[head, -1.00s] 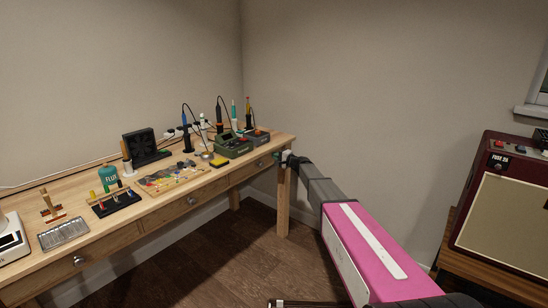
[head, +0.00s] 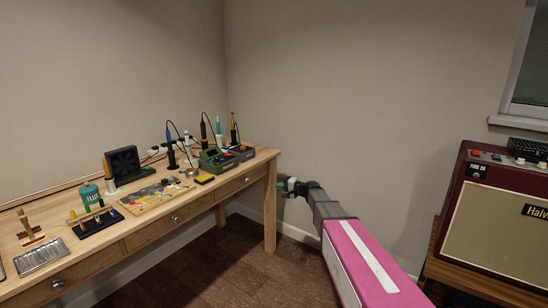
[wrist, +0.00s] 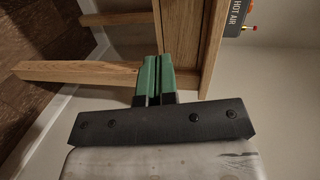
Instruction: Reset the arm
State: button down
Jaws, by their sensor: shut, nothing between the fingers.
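My gripper (head: 282,186) is at the end of my pink and grey arm, just right of the workbench's front right corner in the head view. In the wrist view the green fingers of my gripper (wrist: 152,60) lie side by side, shut and empty. The wooden workbench (head: 150,226) stands at the left of the head view. Its leg and edge (wrist: 187,35) show just beyond the fingertips in the wrist view. I cannot tell whether the fingers touch the wood.
Soldering stations (head: 218,160), a black fan (head: 124,164), a flux bottle (head: 88,194) and small tools sit on the bench. A dark red amplifier (head: 500,215) stands on a wooden stand at the right. The floor (head: 235,262) between bench and arm is clear.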

jog(key=s+d+f+n+g+h, duration=0.2)
jog(key=s+f+g+h, duration=0.15)
jog(key=s, duration=0.65)
jog(key=s+d+f+n+g+h, duration=0.2)
jog(key=s+f, duration=0.2)
jog(key=s, duration=0.7)
jog(key=s+d+f+g+h, duration=0.1)
jog(key=s+d+h, duration=0.3)
jog(key=s, duration=0.5)
jog(key=s+d+f+n+g+h, duration=0.1)
jog(key=s+d+g+h, duration=0.1)
jog(key=s+d+h, duration=0.2)
jog(key=s+d, duration=0.3)
jog(key=s, duration=0.2)
jog(key=shift+s+d+f+n, duration=0.2)
jog(key=shift+d+f+n, duration=0.05)
jog(key=shift+f+n, duration=0.1)
